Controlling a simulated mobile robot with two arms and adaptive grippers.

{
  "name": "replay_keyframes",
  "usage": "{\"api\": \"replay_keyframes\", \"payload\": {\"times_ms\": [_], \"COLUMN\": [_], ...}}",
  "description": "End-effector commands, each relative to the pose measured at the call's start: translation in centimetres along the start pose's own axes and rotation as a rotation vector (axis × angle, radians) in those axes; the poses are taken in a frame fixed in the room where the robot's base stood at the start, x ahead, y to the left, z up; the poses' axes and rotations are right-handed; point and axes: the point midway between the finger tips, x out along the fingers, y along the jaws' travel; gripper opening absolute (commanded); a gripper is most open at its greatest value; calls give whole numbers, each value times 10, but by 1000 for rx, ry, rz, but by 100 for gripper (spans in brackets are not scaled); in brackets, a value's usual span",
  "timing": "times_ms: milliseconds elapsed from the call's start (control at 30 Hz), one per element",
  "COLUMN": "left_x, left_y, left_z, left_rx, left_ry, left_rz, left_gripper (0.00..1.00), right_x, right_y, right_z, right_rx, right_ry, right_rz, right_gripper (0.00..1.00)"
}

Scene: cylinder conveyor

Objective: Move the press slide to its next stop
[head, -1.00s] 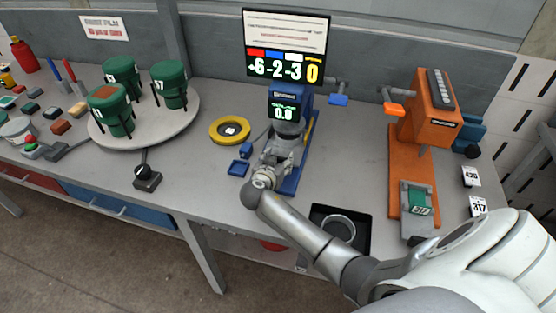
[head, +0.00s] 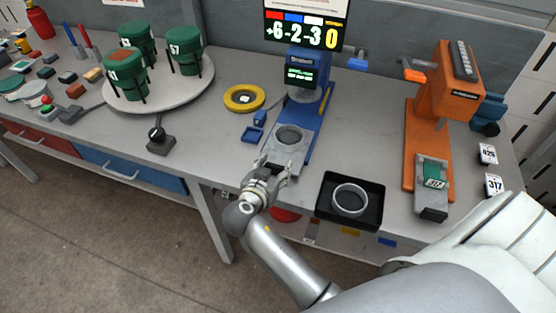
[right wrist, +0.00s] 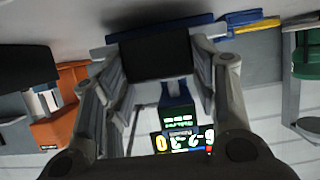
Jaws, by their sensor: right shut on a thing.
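The blue press (head: 318,118) stands mid-table with a small lit screen (head: 300,77). Its grey press slide (head: 288,148) with a dark round seat (head: 289,136) sits out at the front end of the blue base, clear of the press head. No cylinder shows on the seat. My right gripper (head: 272,172) is at the slide's front end, shut on it. In the right wrist view the fingers (right wrist: 157,58) stand either side of a dark block; the exact contact is hard to see. My left gripper is not in view.
A black tray with a clear ring (head: 350,199) lies right of the slide. An orange press (head: 437,100) stands further right. A yellow ring (head: 244,98), small blue parts (head: 253,135) and a turntable with green cylinders (head: 160,92) are left. The table's front edge is close to my gripper.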

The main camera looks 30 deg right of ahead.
Motion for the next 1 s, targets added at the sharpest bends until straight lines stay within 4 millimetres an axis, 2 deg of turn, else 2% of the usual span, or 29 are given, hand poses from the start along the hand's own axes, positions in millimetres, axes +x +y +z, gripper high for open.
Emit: {"api": "replay_keyframes", "payload": {"times_ms": [433,467,600,1000], "left_x": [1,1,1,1], "left_y": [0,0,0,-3], "left_z": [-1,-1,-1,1], "left_rx": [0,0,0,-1], "left_ry": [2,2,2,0], "left_rz": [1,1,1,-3], "left_gripper": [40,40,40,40], "right_x": [-6,-6,-6,-8], "right_y": [0,0,0,0], "right_z": [3,3,3,2], "right_rx": [-1,-1,-1,0], "right_ry": [-4,-4,-3,0], "right_rz": [1,0,0,0], "right_gripper": [10,56,74,75]}}
